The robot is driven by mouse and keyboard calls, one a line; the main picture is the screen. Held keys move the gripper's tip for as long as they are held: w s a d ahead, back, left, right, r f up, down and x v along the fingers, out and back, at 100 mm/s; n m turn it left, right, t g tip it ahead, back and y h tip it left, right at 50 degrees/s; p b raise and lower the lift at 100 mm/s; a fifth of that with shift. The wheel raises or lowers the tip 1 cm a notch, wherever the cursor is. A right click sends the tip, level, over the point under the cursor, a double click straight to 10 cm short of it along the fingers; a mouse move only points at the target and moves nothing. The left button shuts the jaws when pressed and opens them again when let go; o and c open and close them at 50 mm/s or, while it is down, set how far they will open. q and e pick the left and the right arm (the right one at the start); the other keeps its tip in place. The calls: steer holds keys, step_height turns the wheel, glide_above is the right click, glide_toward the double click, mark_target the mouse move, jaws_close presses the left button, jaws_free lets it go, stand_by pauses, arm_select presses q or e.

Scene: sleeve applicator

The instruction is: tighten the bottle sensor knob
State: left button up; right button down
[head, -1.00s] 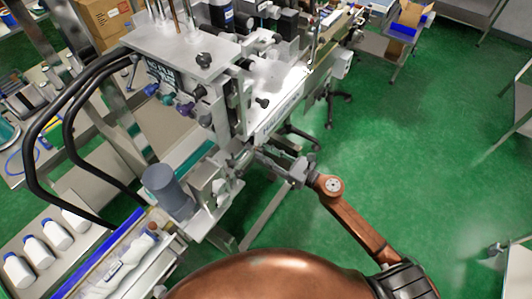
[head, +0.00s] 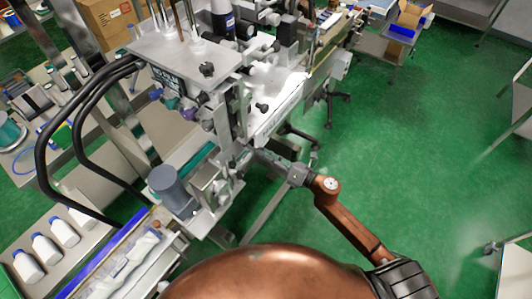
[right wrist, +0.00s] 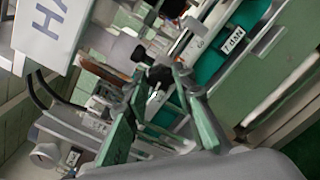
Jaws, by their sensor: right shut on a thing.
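The sleeve applicator (head: 215,78) is a pale metal machine in the upper middle of the head view. My right gripper (head: 247,154) reaches in from the lower right to the machine's front side. In the right wrist view, the greenish fingers of my right gripper (right wrist: 160,76) converge on a small dark knob (right wrist: 157,76), and they are shut on it. I take this as the bottle sensor knob. In the head view the knob is hidden at the fingertips. How tight the knob is cannot be seen. My left gripper is not in view.
A grey cylinder (head: 168,187) stands beside the conveyor, left of my right gripper. White bottles with blue caps (head: 46,248) stand at lower left. The green floor (head: 400,150) to the right is mostly clear.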

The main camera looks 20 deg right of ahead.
steer(key=m+p, duration=1.1)
steer(key=m, duration=0.8)
steer(key=shift+f+m, duration=0.1)
steer(key=shift+m, duration=0.2)
steer(key=shift+m+p, duration=0.3)
steer(key=c, duration=1.6)
jaws_free()
